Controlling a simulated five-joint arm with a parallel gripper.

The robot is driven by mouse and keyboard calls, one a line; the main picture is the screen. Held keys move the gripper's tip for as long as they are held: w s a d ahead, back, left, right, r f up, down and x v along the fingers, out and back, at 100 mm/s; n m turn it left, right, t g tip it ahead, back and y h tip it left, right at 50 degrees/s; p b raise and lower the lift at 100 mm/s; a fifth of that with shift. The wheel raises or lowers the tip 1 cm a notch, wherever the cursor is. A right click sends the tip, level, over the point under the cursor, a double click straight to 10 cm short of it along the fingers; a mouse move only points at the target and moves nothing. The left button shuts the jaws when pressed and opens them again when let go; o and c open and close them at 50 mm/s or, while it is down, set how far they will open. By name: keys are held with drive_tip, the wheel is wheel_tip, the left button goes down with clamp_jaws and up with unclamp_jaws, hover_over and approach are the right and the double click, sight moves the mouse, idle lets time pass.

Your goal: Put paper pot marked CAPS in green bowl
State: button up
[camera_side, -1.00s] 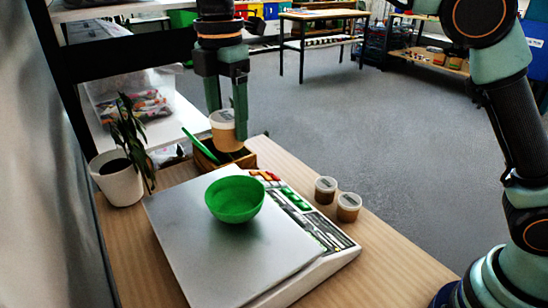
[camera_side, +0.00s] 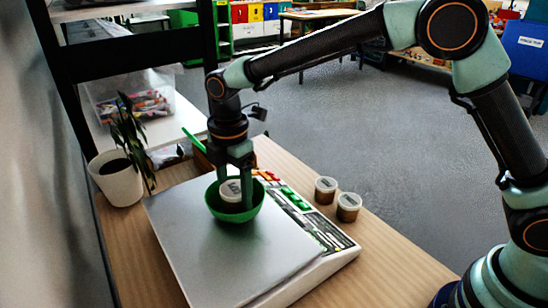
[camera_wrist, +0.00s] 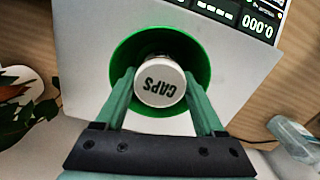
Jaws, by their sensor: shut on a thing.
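The paper pot marked CAPS (camera_wrist: 159,82) is between my gripper's fingers, with its lettered lid facing the wrist camera. It also shows in the side view (camera_side: 231,190), inside the green bowl (camera_side: 236,214). My gripper (camera_side: 235,182) points down into the bowl and is shut on the pot; it also shows in the wrist view (camera_wrist: 160,88). The green bowl's rim (camera_wrist: 123,55) surrounds the pot in the wrist view. The pot's lower part is hidden, so I cannot tell whether it touches the bowl's bottom.
The bowl stands on a scale's metal plate (camera_side: 185,225), its display (camera_wrist: 258,28) reading 0.000. Two lidded pots (camera_side: 325,190) (camera_side: 348,206) stand right of the scale. A potted plant (camera_side: 120,182) is at left.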

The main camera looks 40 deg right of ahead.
sight(235, 188)
drive_tip(key=shift+f, duration=0.15)
drive_tip(key=o, duration=1.2)
wheel_tip(235, 188, up, 12)
drive_tip(key=s+d+r+m+t, duration=0.1)
drive_tip(key=s+d+r+m, duration=0.1)
drive_tip(key=d+r+m, duration=0.4)
drive_tip(key=shift+s+d+f+m+t, duration=0.75)
drive_tip(key=shift+s+d+f+m, duration=0.3)
drive_tip(key=shift+s+d+m, duration=1.5)
drive_tip(key=shift+s+d+f+m+t, duration=0.95)
drive_tip(key=shift+s+d+m, duration=1.1)
drive_tip(key=shift+d, duration=1.05)
drive_tip(key=shift+s+d+f+m+t, duration=0.6)
drive_tip(key=shift+s+d+f+m, duration=0.6)
drive_tip(key=shift+s+d+m, duration=1.1)
